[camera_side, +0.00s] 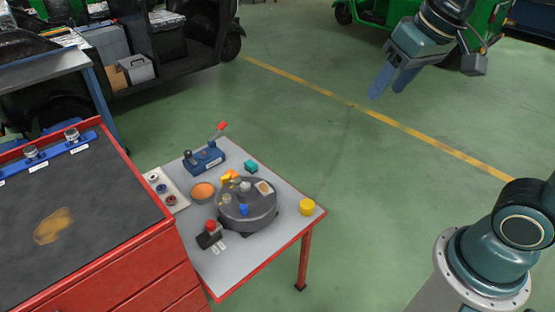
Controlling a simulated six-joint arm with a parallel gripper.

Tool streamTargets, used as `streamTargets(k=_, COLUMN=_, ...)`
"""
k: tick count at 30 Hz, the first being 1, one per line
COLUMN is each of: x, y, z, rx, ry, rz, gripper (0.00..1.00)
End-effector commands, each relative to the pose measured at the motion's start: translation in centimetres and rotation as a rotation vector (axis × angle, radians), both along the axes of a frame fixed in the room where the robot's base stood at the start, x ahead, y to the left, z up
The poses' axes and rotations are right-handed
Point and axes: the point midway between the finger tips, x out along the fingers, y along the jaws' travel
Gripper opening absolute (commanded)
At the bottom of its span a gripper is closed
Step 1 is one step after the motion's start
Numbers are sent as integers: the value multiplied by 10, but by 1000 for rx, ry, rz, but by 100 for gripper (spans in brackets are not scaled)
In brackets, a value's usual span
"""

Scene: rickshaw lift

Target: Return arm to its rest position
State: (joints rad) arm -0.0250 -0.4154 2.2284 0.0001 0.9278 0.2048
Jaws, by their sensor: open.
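My gripper (392,80) is at the upper right, high above the green floor, with its blue fingers pointing down and to the left. It is open and nothing shows between the fingers. It is well apart from the small red-edged table (257,267). The lower part of my arm stands at the lower right, and the links joining it to the gripper are out of the picture.
A red cabinet (140,268) stands left. The floor between is clear.

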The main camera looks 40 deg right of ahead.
Motion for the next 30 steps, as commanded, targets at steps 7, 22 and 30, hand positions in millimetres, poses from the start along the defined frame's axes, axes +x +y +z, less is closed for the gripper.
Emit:
streamTargets(k=7, x=-52, y=-4, z=-13, rx=-45, ry=-54, rz=87, gripper=51)
streamTargets(k=22, x=-89, y=-7, z=-32, rx=-88, ry=-92, rz=160, gripper=51)
streamTargets(k=30, x=-89, y=-7, z=-32, rx=-88, ry=-91, rz=161, gripper=51)
